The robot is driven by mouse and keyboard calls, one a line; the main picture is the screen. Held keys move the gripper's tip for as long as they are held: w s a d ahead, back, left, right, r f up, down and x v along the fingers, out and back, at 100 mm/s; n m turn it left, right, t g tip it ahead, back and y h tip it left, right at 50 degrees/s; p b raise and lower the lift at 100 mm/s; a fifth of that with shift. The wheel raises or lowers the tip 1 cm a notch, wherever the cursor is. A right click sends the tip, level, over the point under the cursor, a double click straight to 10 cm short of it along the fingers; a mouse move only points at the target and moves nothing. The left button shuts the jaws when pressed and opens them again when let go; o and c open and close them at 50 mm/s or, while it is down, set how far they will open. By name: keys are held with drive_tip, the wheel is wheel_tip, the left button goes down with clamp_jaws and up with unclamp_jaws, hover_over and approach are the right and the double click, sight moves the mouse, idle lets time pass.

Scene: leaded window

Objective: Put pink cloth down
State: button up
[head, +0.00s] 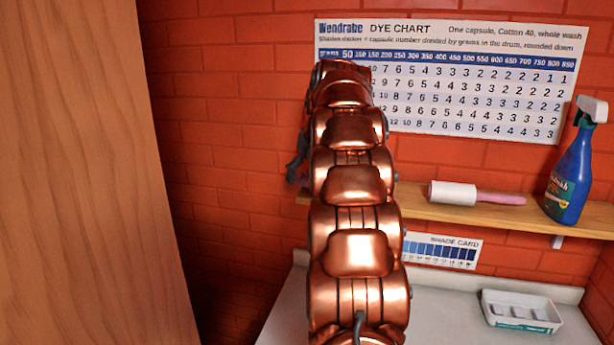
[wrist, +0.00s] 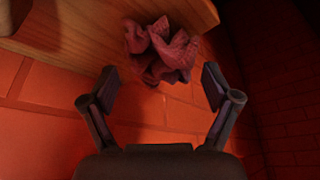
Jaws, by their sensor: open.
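The pink cloth (wrist: 166,50) shows in the wrist view as a crumpled, dark pink bundle at the edge of a wooden shelf (wrist: 75,33). Part of it appears to hang past the edge; I cannot tell how much rests on the wood. My gripper (wrist: 160,84) is open, its two fingers spread on either side below the cloth, with nothing between the pads that I can see. In the head view the cloth does not show, and my copper arm covers the shelf's left part. A dark part of my gripper (head: 297,166) shows beside the arm.
A white tray (head: 521,312) sits on the counter (head: 445,310) below. A dye chart (head: 440,75) hangs above. A wooden panel (head: 80,180) stands at left.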

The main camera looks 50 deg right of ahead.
drive_tip(key=shift+b+v, duration=0.45)
drive_tip(key=shift+v, duration=3)
drive_tip(key=p+v, duration=0.3)
drive_tip(key=v, duration=0.2)
